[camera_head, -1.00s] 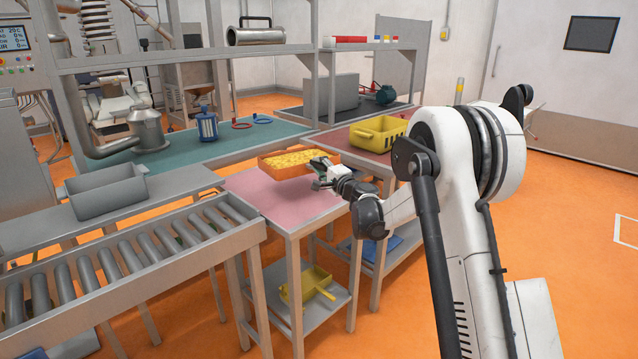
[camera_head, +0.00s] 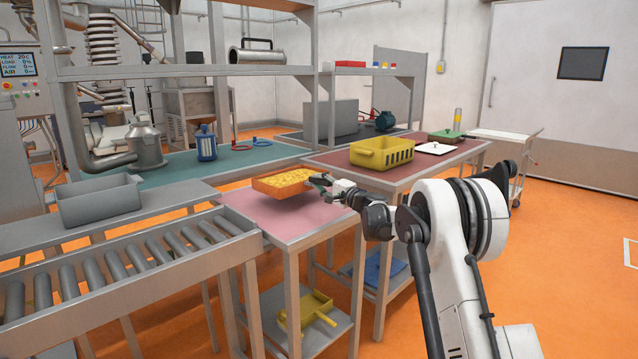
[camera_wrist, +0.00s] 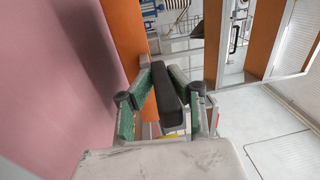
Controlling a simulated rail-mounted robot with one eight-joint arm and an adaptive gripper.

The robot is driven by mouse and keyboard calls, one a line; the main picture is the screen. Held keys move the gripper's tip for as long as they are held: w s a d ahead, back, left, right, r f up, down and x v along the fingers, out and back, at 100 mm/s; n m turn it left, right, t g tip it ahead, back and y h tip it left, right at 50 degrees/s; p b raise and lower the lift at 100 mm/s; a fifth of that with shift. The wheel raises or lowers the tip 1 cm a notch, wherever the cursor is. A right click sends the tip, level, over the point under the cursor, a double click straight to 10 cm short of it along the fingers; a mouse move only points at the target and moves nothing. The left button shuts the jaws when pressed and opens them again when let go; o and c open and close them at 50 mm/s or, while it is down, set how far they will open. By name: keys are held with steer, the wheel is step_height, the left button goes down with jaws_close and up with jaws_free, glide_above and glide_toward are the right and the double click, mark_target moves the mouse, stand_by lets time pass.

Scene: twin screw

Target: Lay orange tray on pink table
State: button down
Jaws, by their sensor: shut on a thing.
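The orange tray (camera_head: 285,190) holds yellow pieces and is at the far side of the pink table (camera_head: 272,218) in the head view. My gripper (camera_head: 322,183) is shut on the tray's right side. The tray looks about level and is over the tabletop; I cannot tell whether its underside touches. The tray's contents do not show clearly there.
A yellow crate (camera_head: 382,153) stands on the darker red table (camera_head: 330,160) behind. A grey bin (camera_head: 100,200) and a roller conveyor (camera_head: 130,270) are at left. The front of the pink tabletop is clear.

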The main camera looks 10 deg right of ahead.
steer(key=shift+f+b, duration=1.2)
steer(key=shift+f, duration=1.6)
steer(key=shift+f+b, duration=0.5)
steer(key=shift+f, duration=0.05)
stand_by(1.5)
stand_by(0.3)
steer(key=c, duration=1.5)
jaws_free()
steer(key=shift+c, duration=0.2)
steer(key=shift+s, duration=0.1)
steer(key=v, duration=1.2)
steer(key=shift+a+r, duration=0.1)
steer(key=shift+r, duration=0.15)
